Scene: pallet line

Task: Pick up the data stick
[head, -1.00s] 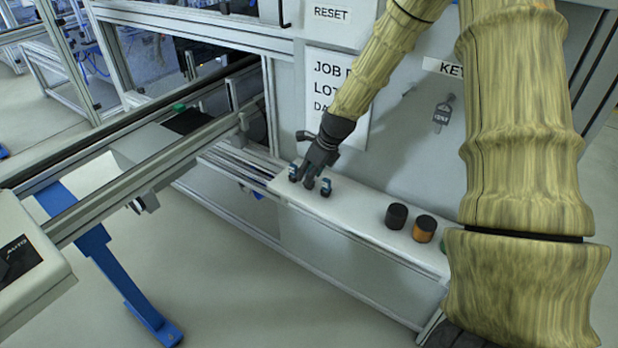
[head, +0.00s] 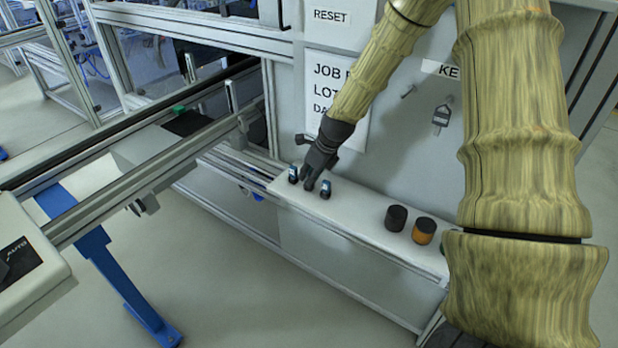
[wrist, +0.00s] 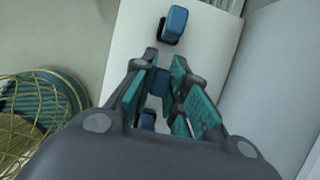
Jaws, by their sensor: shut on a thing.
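My gripper (head: 309,186) is low over the white shelf, between two small blue-and-black sticks. One similar upright stick (head: 293,174) is on the left of the gripper, and another (head: 326,189) is on the right. The wrist view shows one stick (wrist: 174,22) beyond the fingertips and part of another (wrist: 147,120) nearer, behind the fingers.
The white shelf (head: 360,224) runs along the panel. A grey key-shaped piece (head: 441,117) is on the panel. A conveyor rail (head: 120,165) lies left.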

